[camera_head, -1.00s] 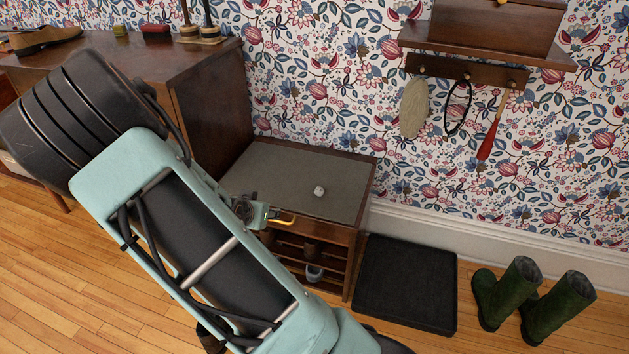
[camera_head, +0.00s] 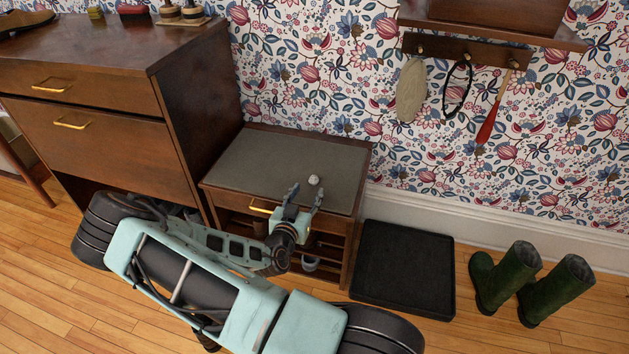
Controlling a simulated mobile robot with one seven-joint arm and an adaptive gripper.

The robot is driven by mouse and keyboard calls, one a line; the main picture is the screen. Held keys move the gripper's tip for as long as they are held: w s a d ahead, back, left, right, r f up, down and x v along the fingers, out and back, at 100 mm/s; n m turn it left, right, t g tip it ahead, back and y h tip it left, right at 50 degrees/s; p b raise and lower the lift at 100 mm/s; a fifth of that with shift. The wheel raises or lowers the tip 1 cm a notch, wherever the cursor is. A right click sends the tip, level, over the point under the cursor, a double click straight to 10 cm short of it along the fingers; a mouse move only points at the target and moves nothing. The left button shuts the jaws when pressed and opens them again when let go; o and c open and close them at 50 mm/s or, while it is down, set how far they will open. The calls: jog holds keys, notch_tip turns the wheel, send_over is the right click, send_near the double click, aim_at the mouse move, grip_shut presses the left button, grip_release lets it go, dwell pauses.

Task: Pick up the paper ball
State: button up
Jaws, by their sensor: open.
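A small white paper ball (camera_head: 313,180) lies on the grey top of the low wooden bench (camera_head: 262,157), towards its right side. My gripper (camera_head: 306,188) is at the bench's front edge, with its two fingers spread and pointing towards the ball. The gripper is open and empty. The ball appears just beyond the fingertips, near the right finger; I cannot tell the exact gap or height.
A dark wooden cabinet (camera_head: 192,112) stands left of the bench. A black tray (camera_head: 405,268) and green boots (camera_head: 506,276) are on the floor at right. A hook rail (camera_head: 466,58) with hanging items is on the wall. The bench top around the ball is clear.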

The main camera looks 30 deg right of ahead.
aim_at(312, 181)
jog(key=b+x, duration=0.2)
jog(key=x, duration=0.5)
jog(key=shift+w, duration=0.25)
jog(key=shift+c, duration=0.7)
jog(key=c, duration=0.7)
